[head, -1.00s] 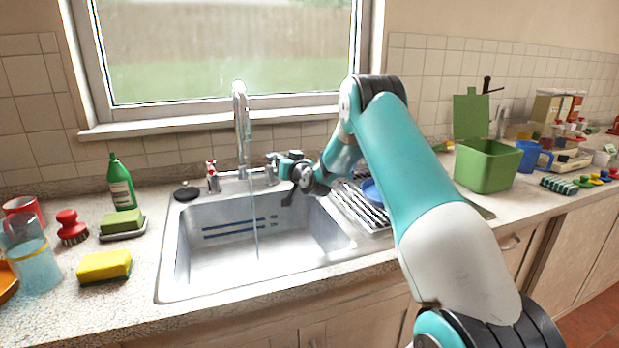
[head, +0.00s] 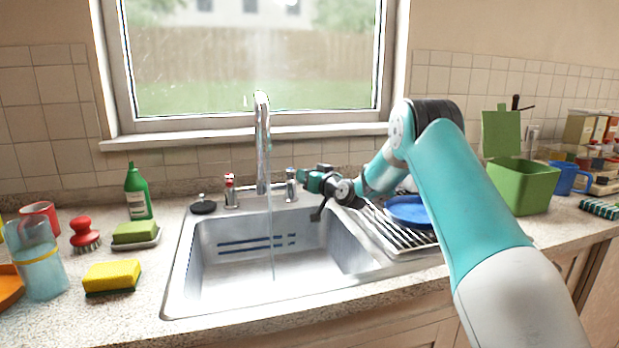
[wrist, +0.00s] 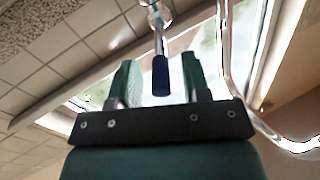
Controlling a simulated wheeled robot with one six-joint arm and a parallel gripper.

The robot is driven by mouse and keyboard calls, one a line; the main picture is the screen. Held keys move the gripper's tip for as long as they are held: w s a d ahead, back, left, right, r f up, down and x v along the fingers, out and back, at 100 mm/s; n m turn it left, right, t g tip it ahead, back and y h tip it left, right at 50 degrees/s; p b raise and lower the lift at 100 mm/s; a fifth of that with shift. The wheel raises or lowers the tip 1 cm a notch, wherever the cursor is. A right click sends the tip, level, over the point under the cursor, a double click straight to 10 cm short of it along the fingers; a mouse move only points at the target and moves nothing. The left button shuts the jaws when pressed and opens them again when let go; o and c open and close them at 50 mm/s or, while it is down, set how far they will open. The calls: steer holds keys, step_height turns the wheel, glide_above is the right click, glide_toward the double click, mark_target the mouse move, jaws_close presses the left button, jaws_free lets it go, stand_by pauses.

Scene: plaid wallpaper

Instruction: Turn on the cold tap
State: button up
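The cold tap (head: 291,184) stands right of the spout at the back of the sink. Its blue-tipped lever (wrist: 161,76) shows in the wrist view. My gripper (head: 304,180) is just right of the cold tap. In the wrist view my gripper (wrist: 161,82) is open, with its two green fingers apart on either side of the blue lever tip and a visible gap on each side. The chrome spout (head: 262,145) has a thin stream of water (head: 271,245) falling from it into the sink. The red-marked hot tap (head: 230,190) stands left of the spout.
The sink basin (head: 205,272) looks empty. A drying rack (head: 400,245) with a blue plate (head: 411,210) is to its right, under my arm. A green bottle (head: 138,192), sponge (head: 112,276) and brush (head: 83,233) stand on the left counter.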

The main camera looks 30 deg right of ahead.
steer(key=s+b, duration=0.5)
steer(key=s, duration=1.2)
steer(key=shift+s+d+b, duration=0.2)
steer(key=shift+d+b, duration=0.15)
steer(key=shift+d, duration=0.1)
